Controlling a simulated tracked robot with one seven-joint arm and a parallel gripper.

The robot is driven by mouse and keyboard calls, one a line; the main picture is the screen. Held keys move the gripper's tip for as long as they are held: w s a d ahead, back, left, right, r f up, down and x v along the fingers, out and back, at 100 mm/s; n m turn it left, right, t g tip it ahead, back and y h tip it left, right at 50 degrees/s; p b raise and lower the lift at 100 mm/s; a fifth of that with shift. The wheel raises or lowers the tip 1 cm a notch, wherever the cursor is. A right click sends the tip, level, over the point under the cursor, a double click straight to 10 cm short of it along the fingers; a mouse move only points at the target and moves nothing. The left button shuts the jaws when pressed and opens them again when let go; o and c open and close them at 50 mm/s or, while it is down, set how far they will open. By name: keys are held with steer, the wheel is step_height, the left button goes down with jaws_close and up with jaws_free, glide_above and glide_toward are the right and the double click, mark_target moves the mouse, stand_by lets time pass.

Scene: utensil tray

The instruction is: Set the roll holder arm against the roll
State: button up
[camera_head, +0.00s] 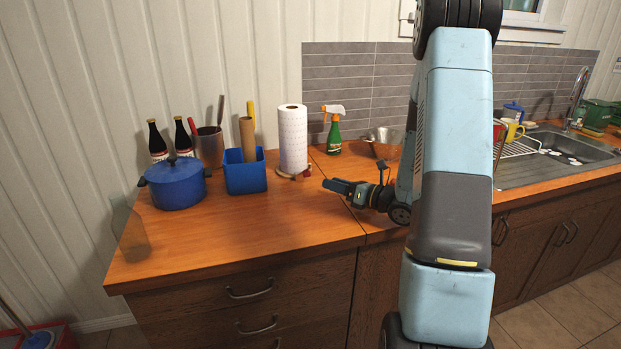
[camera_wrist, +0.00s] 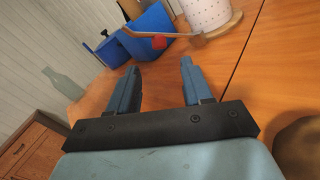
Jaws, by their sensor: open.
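The white paper roll (camera_head: 292,138) stands upright on its holder, left of centre on the wooden counter; its lower part shows at the top of the wrist view (camera_wrist: 206,12). The wooden holder base (camera_wrist: 228,24) lies under it. The roll holder arm (camera_wrist: 178,37) extends from the base to the left in the wrist view, with a red part (camera_wrist: 158,43) on it. A small red part (camera_head: 307,171) also shows beside the roll's foot in the head view. My gripper (camera_head: 330,186) is open and empty, low over the counter, apart from the arm. In the wrist view, the arm lies beyond my fingertips (camera_wrist: 158,66).
A blue box (camera_head: 245,173) with a wooden stick and a blue pot (camera_head: 175,182) stand left of the roll. Bottles and a utensil cup (camera_head: 210,146) are behind. A green spray bottle (camera_head: 334,134) and metal bowl (camera_head: 384,142) stand to the right.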

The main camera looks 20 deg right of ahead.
mark_target(305, 172)
steer(key=x, duration=0.8)
steer(key=shift+w+a, duration=0.2)
steer(key=shift+w, duration=0.05)
jaws_close()
stand_by(0.4)
